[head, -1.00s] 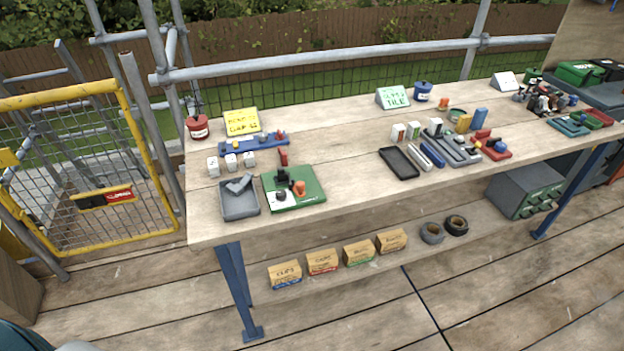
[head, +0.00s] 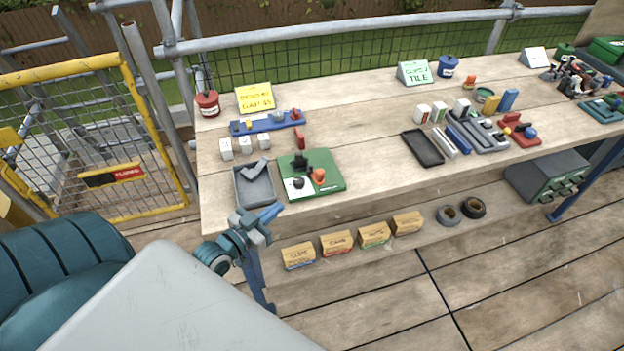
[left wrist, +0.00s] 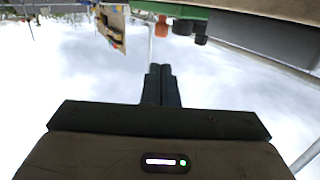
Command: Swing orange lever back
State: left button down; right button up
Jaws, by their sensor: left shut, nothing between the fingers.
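A green board (head: 333,181) lies near the front left of the workbench. On it stand an orange-topped piece (head: 319,175), which may be the orange lever, a black upright part (head: 301,162) and a dark knob on a white patch. My left gripper (head: 266,216) is just off the bench's front edge, in front of the grey tray and left of the board, apart from both. In the left wrist view its fingers (left wrist: 160,84) are together and empty. Orange (left wrist: 182,27) and dark round parts show beyond them at the top, under a green edge. My right gripper is not in view.
A grey tray (head: 255,187) with a grey piece in it sits left of the board. A red upright block (head: 300,139), white blocks and a blue rack (head: 267,122) stand behind. A black tray (head: 422,148) lies to the right. The bench between the board and black tray is clear.

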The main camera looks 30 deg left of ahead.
aim_at(317, 175)
pick_arm(q)
jog(key=shift+w+a+f, duration=0.1)
jog(key=shift+w, duration=0.05)
jog(key=w+b, duration=0.2)
jog(key=w, duration=0.2)
jog(key=w+d+b, duration=0.1)
jog(key=w+b, duration=0.1)
jog(key=w, duration=0.2)
jog(key=w+f+b, duration=0.1)
jog(key=w, duration=0.3)
jog(key=shift+w+d+b, duration=0.25)
jog(key=shift+d+b, duration=0.15)
jog(key=shift+w+d+r, duration=0.1)
jog(key=shift+w, duration=0.45)
